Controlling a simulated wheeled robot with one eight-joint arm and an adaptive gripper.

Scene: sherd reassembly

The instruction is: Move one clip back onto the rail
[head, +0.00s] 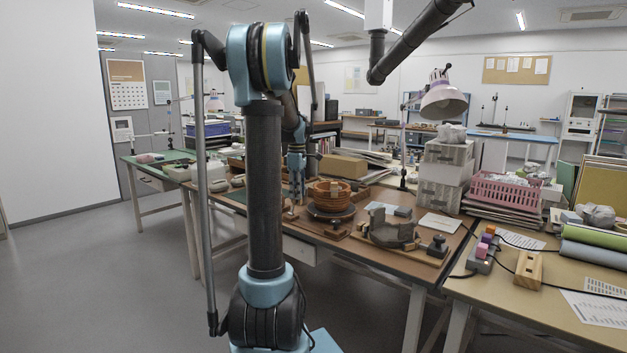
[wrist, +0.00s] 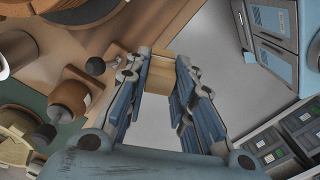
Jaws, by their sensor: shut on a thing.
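My gripper (wrist: 163,62) is shut on a small tan wooden piece, which looks like the clip (wrist: 159,77), held between its fingertips in the wrist view. Beyond the clip is grey floor, and the wooden table edge is close by on the left. In the head view my gripper (head: 297,190) is low over the brown worktable (head: 355,243), left of the reddish-brown bowl (head: 328,196). The clip is too small and hidden to make out there. I cannot tell with certainty which part is the rail.
The bowl stands on a dark turntable (head: 331,213). Grey curved sherds (head: 390,228) stand to its right. A brown rounded object (wrist: 68,97) and a black knob (wrist: 95,66) are left of the gripper in the wrist view. A pink basket (head: 505,190) is farther right.

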